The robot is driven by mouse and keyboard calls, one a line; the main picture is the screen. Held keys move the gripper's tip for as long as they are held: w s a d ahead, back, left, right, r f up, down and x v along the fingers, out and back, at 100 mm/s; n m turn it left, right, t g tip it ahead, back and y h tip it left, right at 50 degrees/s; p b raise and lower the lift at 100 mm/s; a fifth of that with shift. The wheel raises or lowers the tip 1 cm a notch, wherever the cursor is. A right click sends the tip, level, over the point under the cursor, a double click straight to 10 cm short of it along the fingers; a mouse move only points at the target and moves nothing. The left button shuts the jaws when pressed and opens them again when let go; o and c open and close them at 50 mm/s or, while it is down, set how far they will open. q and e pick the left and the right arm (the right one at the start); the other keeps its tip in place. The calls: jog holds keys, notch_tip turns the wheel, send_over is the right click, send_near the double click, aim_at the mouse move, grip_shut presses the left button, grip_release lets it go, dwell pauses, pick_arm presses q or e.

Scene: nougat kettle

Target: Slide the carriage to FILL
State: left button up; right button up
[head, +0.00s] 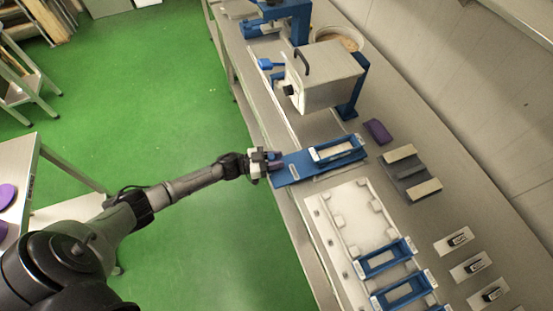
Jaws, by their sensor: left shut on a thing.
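The carriage (298,173) is a long blue plate with a pale-framed opening at its far end, lying crosswise on the bench. My left gripper (272,163) reaches in from the left and is shut on the near end of the carriage, at its small purple grip, which the fingers partly hide. A grey box-shaped kettle housing (325,78) with a black handle and blue supports stands just behind the carriage. No FILL lettering is readable at this size. My right gripper is not in view.
A white plate (343,220) with blue frames (385,258) lies in front of the carriage. A purple block (378,131), a grey rack (408,178) and several small labelled switches (458,241) sit to the right.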

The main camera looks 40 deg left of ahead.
pick_arm(q)
grip_shut()
